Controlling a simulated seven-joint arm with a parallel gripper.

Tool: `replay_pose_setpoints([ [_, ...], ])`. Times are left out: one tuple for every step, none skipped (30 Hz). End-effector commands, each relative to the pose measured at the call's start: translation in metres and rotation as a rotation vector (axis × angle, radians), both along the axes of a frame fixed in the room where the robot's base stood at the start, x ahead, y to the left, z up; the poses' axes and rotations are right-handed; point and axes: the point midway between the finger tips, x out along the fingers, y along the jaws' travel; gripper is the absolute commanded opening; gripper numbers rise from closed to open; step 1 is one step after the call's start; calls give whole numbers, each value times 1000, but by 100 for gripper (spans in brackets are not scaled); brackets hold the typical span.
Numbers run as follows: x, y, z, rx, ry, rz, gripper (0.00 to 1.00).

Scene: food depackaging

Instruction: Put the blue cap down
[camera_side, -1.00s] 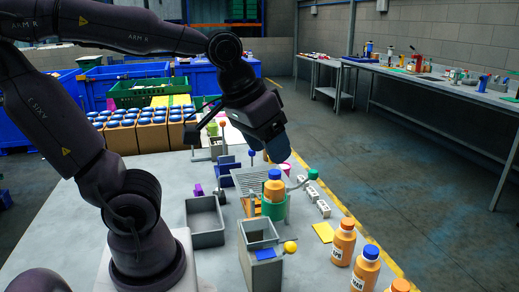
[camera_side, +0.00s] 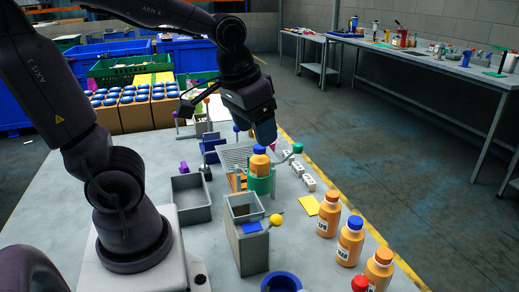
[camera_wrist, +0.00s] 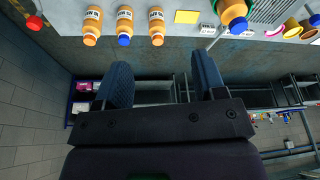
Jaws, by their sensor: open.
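The blue cap (camera_side: 259,149) sits on top of an orange bottle (camera_side: 259,165), which stands upright in a green holder (camera_side: 260,185). In the wrist view the capped bottle (camera_wrist: 233,10) is at the top right edge, with its blue cap (camera_wrist: 238,25) showing. My gripper (camera_side: 265,141) is just above and slightly right of the cap in the side view. In the wrist view my gripper (camera_wrist: 163,78) has its two blue fingers wide apart, with nothing between them. I cannot tell the exact gap between fingertips and cap.
A grey tray (camera_side: 191,207), a grey box (camera_side: 245,242), a yellow ball (camera_side: 276,220) and a blue ring-shaped container (camera_side: 281,281) are nearby. A yellow square (camera_side: 309,205) lies right of the holder.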

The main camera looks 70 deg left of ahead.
Motion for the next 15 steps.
replay_pose_setpoints([
  [11,21,-8,8,40,127,64],
  [17,34,-11,18,53,213,64],
  [24,52,-16,36,63,335,64],
  [28,65,-18,49,64,421,64],
  [31,76,-19,62,60,502,64],
  [34,88,-20,77,48,598,64],
  [37,96,-19,85,34,662,64],
  [38,102,-18,91,18,720,64],
  [40,109,-15,96,-7,784,64],
  [42,112,-13,95,-26,825,64],
  [42,114,-10,93,-45,858,64],
  [43,115,-9,88,-61,896,64],
  [43,115,-9,84,-69,917,64],
  [43,115,-9,80,-74,935,64],
  [43,115,-10,76,-78,952,64],
])
